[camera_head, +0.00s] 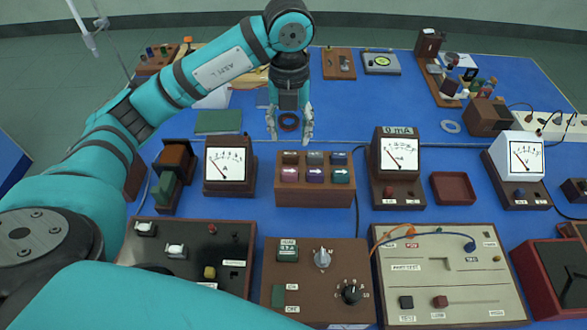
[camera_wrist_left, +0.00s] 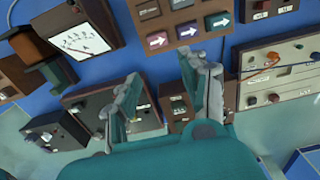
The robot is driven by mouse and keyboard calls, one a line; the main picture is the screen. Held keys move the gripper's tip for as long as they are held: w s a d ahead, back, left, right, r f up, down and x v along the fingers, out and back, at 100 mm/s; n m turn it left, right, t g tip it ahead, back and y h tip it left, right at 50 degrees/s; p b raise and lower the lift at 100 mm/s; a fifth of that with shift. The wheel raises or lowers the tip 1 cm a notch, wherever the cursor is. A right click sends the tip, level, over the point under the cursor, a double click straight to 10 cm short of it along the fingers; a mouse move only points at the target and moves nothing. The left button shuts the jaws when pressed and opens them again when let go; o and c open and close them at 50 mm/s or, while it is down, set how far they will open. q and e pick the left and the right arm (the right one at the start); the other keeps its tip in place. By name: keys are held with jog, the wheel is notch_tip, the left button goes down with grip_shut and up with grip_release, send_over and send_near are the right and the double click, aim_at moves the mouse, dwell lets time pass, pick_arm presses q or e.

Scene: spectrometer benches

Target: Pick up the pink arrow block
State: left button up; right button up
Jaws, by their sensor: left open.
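The pink arrow block (camera_head: 289,175) sits at the left end of the front row in a brown wooden holder (camera_head: 315,196), with a white arrow on it. A purple arrow block (camera_head: 315,176) and a teal arrow block (camera_head: 341,176) sit beside it to the right. In the left wrist view the pink block (camera_wrist_left: 156,40) is near the top, ahead of the fingers. My left gripper (camera_head: 290,128) is open and empty, behind and above the holder; its fingers also show in the left wrist view (camera_wrist_left: 168,85). My right gripper is not in view.
Analog meters (camera_head: 230,164) and (camera_head: 400,166) stand left and right of the holder. A control panel with knobs (camera_head: 315,262) lies in front of it. Blue table (camera_head: 350,95) is free behind the holder.

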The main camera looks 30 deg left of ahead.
pick_arm(q)
jog(key=p, duration=0.2)
send_over(290, 173)
notch_tip(290, 173, down, 8)
jog(key=shift+s+f, duration=0.1)
jog(key=shift+f, duration=0.85)
notch_tip(290, 173, down, 4)
jog(key=shift+r+p, duration=0.2)
jog(key=shift+p, duration=0.75)
jog(key=shift+f, duration=0.5)
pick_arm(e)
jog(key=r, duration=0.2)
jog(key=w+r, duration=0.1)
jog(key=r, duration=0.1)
pick_arm(q)
jog(key=c, duration=0.8)
jog(key=shift+o, duration=0.2)
jog(key=shift+r, duration=0.1)
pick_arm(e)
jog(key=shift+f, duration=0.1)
